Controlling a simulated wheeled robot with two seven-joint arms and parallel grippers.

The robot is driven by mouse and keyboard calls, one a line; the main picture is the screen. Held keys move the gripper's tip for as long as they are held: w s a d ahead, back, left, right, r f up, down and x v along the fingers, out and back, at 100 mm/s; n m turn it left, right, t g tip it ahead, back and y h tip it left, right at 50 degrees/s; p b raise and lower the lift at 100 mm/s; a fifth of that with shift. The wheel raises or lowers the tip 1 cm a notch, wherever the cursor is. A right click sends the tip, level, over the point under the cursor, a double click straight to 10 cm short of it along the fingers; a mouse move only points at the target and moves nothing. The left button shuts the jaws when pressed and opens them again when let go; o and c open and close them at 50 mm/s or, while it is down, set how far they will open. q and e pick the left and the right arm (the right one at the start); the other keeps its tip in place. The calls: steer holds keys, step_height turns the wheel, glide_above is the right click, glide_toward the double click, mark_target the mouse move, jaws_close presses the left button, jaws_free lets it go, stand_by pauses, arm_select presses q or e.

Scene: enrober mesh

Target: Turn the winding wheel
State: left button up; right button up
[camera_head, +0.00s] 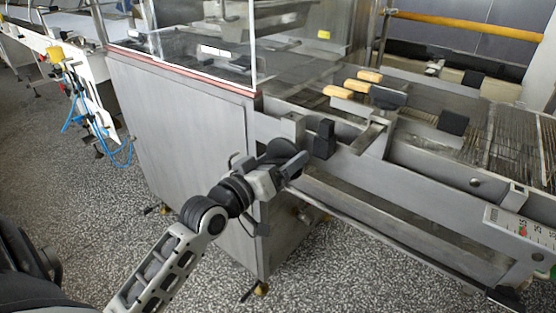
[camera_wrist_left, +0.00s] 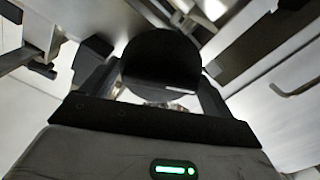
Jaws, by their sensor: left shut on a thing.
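The winding wheel (camera_head: 281,148) is a dark round disc at the near side of the steel machine, below the conveyor's left end. In the left wrist view the wheel (camera_wrist_left: 160,58) is a black disc between the two dark fingers. My left gripper (camera_head: 285,168) is shut on the wheel. It also shows in the left wrist view (camera_wrist_left: 153,88), with one finger on each side of the disc. The gripper hides part of the wheel in the head view. My right gripper is not in view.
A steel cabinet (camera_head: 185,140) with a clear guard stands behind my left arm. A mesh conveyor (camera_head: 425,110) runs to the right, with several tan bars (camera_head: 357,85) and dark blocks on it. A black block (camera_head: 324,139) stands close right of the wheel.

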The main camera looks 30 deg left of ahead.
arm_select(q)
steer(key=shift+r+m+p, duration=0.35)
steer(key=shift+m+p, duration=0.3)
steer(key=shift+m, duration=0.05)
steer(key=shift+m+p, duration=0.45)
steer(key=shift+m, duration=0.15)
steer(key=shift+f+m, duration=0.1)
steer(key=shift+m, duration=0.2)
steer(key=shift+f, duration=0.15)
steer(key=o, duration=0.7)
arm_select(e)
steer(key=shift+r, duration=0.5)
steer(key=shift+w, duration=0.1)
